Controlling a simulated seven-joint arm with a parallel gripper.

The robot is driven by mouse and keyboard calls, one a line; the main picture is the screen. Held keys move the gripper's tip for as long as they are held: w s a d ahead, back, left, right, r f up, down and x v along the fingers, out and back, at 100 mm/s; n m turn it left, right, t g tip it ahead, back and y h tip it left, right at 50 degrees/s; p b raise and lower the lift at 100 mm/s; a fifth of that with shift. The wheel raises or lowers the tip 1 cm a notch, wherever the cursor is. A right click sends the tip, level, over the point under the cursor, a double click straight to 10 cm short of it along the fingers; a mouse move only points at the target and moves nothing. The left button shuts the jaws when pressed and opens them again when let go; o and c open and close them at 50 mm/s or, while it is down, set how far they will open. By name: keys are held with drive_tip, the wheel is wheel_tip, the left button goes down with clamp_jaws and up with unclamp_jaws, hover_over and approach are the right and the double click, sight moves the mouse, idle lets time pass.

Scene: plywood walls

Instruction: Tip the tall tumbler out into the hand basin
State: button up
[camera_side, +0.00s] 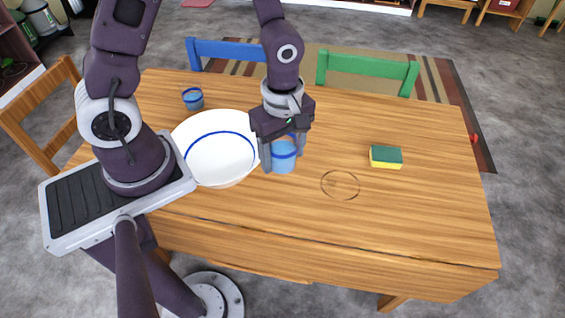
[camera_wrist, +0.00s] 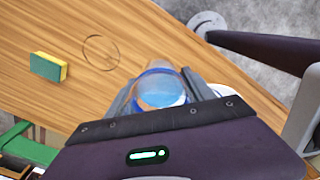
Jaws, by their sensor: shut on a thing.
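The tall tumbler (camera_side: 284,158) is a clear blue cup with a dark blue band near its top. It looks upright, beside the basin's right side. My gripper (camera_side: 282,160) is around it from above and shut on it. In the wrist view the tumbler (camera_wrist: 160,91) sits between the two fingers, and light blue contents show inside it. I cannot tell whether its base touches the table. The hand basin (camera_side: 220,157) is a wide white bowl with a blue ring inside, left of my gripper. Its inside looks empty where it shows.
A short blue cup (camera_side: 193,99) stands behind the basin. A green and yellow sponge (camera_side: 386,157) lies to the right. A thin dark ring (camera_side: 340,185) marks the bare table (camera_side: 420,220) right of the tumbler. Blue (camera_side: 230,50) and green (camera_side: 365,68) chairs stand at the far edge.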

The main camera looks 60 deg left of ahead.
drive_tip(key=shift+r, duration=0.75)
drive_tip(key=shift+w+a+r+m, duration=0.1)
drive_tip(key=shift+w+a+m, duration=0.15)
drive_tip(key=shift+w+m, duration=0.35)
drive_tip(key=w+a+r+m, duration=0.3)
drive_tip(key=w+a+m, duration=0.4)
drive_tip(key=m, duration=0.9)
drive_tip(key=shift+w+a+m, duration=0.15)
drive_tip(key=shift+w+m, duration=0.25)
drive_tip(key=shift+w, duration=0.2)
drive_tip(key=shift+r, duration=0.15)
wheel_tip(320, 180, up, 6)
wheel_tip(320, 180, down, 6)
